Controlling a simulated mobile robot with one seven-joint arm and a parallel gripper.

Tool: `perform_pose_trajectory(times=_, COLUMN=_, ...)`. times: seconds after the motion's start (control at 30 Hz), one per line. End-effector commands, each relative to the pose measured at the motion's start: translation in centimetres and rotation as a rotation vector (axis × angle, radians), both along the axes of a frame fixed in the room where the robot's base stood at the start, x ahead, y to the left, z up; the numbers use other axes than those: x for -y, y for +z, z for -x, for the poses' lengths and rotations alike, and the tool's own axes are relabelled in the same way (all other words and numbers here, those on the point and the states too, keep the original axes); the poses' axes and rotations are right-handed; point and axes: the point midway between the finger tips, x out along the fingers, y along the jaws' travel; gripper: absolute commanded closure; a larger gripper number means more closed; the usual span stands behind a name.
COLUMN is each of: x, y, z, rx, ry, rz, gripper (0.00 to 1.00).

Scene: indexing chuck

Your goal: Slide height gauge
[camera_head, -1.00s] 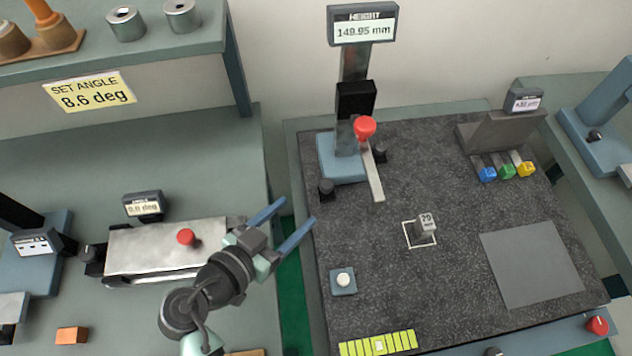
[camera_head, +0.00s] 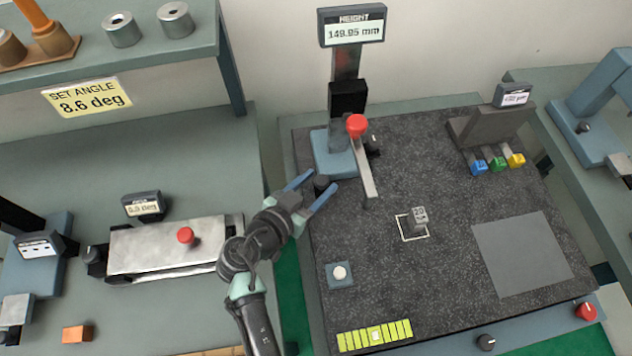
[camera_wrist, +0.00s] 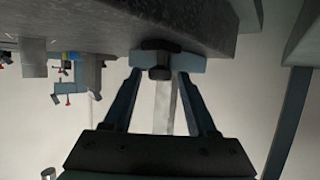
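The height gauge has a blue base (camera_head: 334,162), an upright column, a black slider (camera_head: 348,97), a red knob (camera_head: 356,126) and a flat arm (camera_head: 365,178). Its display (camera_head: 350,28) reads 149.95 mm. A black knob (camera_head: 321,183) stands at the left front of the base, another at the right. My gripper (camera_head: 325,178) is open beside the base's left front. In the wrist view, the base (camera_wrist: 186,62) and a black knob (camera_wrist: 159,73) appear beyond and between my open fingertips (camera_wrist: 160,80). I cannot tell whether they touch the knob.
The gauge stands on a dark granite plate (camera_head: 430,285). A small block marked with a number (camera_head: 419,217) sits in a white outline. A button box (camera_head: 340,274) lies at the front left. A sine-bar-like plate (camera_head: 150,246) is on the left bench.

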Motion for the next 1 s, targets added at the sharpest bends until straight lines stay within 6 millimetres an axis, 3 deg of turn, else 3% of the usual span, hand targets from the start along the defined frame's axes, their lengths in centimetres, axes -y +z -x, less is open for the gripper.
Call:
perform_pose_trajectory(times=0.03, x=-0.01, y=0.00, z=0.02, rx=0.000, ry=0.000, rz=0.000, gripper=0.54)
perform_pose_trajectory(times=0.3, x=-0.02, y=0.01, z=0.03, rx=-0.001, ry=0.000, rz=0.001, gripper=1.00)
perform_pose_trajectory(times=1.0, x=-0.05, y=-0.01, z=0.05, rx=-0.001, ry=0.000, rz=0.000, gripper=1.00)
